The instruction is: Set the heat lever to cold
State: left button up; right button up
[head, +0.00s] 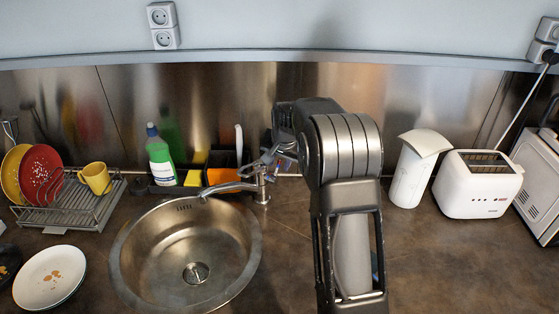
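The metal faucet (262,186) stands at the back right of the round sink, its spout reaching left over the basin. Its lever (264,159) seems to be the metal part at the top of the faucet. It is small and partly lost among things behind it, so its setting is unclear. My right gripper (280,148) points away from me, just right of the faucet top and close to it. My own wrist hides much of it. I cannot tell whether its fingers are open or touch the lever. My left gripper is not in view.
The steel sink (122,262) is empty. Behind it stand a green soap bottle (160,160) and a dark caddy (222,160). A dish rack (88,212) is at left. A white container (408,178) and a toaster (477,188) are at right. Counter in front of the toaster is clear.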

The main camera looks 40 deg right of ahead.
jog(key=shift+f, duration=0.15)
jog(key=shift+c, duration=0.3)
grip_shut()
